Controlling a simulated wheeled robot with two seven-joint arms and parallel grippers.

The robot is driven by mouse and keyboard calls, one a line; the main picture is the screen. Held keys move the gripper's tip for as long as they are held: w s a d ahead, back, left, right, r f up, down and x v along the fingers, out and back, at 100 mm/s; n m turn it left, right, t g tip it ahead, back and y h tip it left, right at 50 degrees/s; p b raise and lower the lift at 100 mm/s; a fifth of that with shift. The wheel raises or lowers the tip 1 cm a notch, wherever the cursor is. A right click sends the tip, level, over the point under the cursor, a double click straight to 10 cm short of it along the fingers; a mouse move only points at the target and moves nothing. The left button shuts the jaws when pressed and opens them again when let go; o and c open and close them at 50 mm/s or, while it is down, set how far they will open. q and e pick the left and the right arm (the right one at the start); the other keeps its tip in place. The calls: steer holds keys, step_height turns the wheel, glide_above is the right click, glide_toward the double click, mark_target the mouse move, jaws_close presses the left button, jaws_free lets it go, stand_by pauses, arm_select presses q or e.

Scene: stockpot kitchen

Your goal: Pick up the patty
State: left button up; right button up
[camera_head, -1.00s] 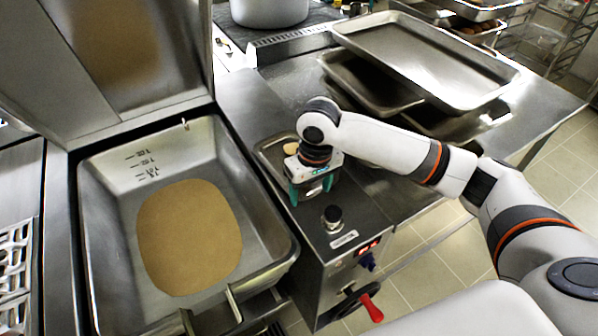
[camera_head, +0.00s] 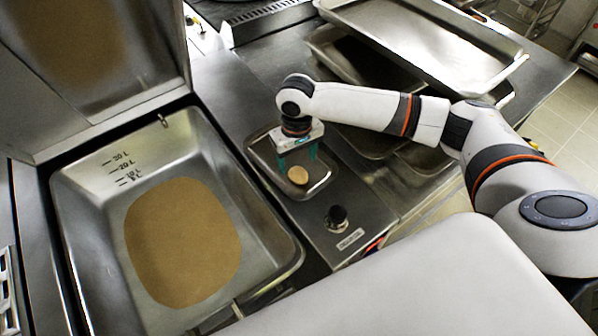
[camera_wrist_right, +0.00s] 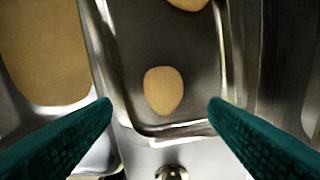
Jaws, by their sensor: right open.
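A round tan patty (camera_head: 298,175) lies in a small metal tray (camera_head: 262,158) on the steel counter. It also shows in the right wrist view (camera_wrist_right: 163,90), lying flat near the tray's end wall. A second patty (camera_wrist_right: 188,3) is cut off by that view's top edge; in the head view the gripper seems to hide it. My right gripper (camera_head: 298,162) points down over the tray, its teal fingers apart. In the wrist view the open gripper (camera_wrist_right: 162,106) has the nearer patty centred between its fingertips, with nothing held. My left gripper is not in view.
A large open pan (camera_head: 75,200) with a brown bottom patch stands left of the tray, its lid raised. Large metal trays (camera_head: 430,40) lie stacked at the back right.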

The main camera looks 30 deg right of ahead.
mark_target(298, 172)
steer(key=f, duration=0.1)
steer(key=f+p, duration=0.1)
steer(key=f, duration=0.3)
steer(key=shift+w+d+p, duration=0.15)
steer(key=shift+d+p, duration=0.1)
steer(key=shift+p, duration=0.05)
steer(key=shift+f, duration=0.25)
steer(key=shift+c, duration=0.8)
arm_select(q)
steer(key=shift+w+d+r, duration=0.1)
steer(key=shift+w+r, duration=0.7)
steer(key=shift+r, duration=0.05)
arm_select(e)
steer(key=c, duration=0.9)
